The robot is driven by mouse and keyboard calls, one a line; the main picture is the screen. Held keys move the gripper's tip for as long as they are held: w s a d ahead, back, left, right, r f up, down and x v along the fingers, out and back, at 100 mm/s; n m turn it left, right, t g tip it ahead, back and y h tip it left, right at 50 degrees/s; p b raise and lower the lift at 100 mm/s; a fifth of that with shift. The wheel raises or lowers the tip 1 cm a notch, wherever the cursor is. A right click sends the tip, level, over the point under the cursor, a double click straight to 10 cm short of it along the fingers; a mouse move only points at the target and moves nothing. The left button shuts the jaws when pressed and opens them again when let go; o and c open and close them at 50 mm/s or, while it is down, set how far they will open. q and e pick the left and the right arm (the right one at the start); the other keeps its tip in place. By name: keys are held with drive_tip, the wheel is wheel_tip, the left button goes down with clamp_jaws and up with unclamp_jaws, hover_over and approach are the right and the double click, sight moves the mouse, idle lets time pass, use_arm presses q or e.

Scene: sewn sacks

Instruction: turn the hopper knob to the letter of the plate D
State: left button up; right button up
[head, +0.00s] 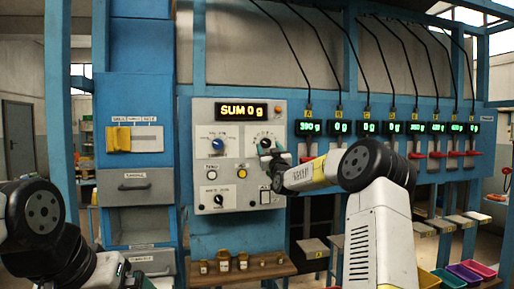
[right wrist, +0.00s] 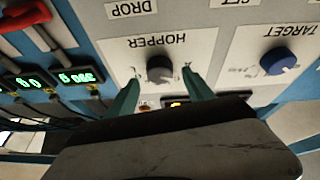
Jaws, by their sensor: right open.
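The hopper knob (right wrist: 160,68) is a dark round knob under the upside-down word HOPPER in the right wrist view. It also shows in the head view (head: 264,141), on the grey control panel (head: 203,110). My right gripper (right wrist: 160,78) is open, one green finger on each side of the knob; I cannot tell whether they touch it. Its fingers partly cover the dial, and the pointer's letter is unreadable. Small yellow letter plates sit above the green displays; the fourth from left, apparently plate D (head: 391,110), is barely legible. My left gripper (head: 124,268) shows only partly, low left.
The blue TARGET knob (head: 218,144) is left of the hopper knob in the head view. The SUM display (head: 244,109) reads 0 g. Several small jars (head: 223,261) stand on a wooden shelf below the panel. Drawers (head: 135,186) are to the left.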

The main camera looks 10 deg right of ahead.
drive_tip(key=shift+x, duration=0.9)
drive_tip(key=shift+c, duration=0.2)
clamp_jaws()
drive_tip(key=shift+a+m, duration=0.1)
drive_tip(key=shift+m, duration=0.4)
drive_tip(key=m+h, duration=0.2)
drive_tip(key=m, duration=0.1)
drive_tip(key=m+g+h, duration=0.1)
drive_tip(key=m, duration=0.2)
drive_tip(key=shift+a+r+m+h, duration=0.15)
drive_tip(key=shift+m+h, duration=0.15)
drive_tip(key=shift+h, duration=0.1)
drive_tip(key=shift+m+g+h, duration=0.4)
drive_tip(key=shift+m+h, duration=0.05)
drive_tip(key=shift+m, duration=1)
drive_tip(key=shift+m+g+h, duration=0.4)
drive_tip(key=shift+m+h, duration=0.05)
drive_tip(key=shift+m, duration=1)
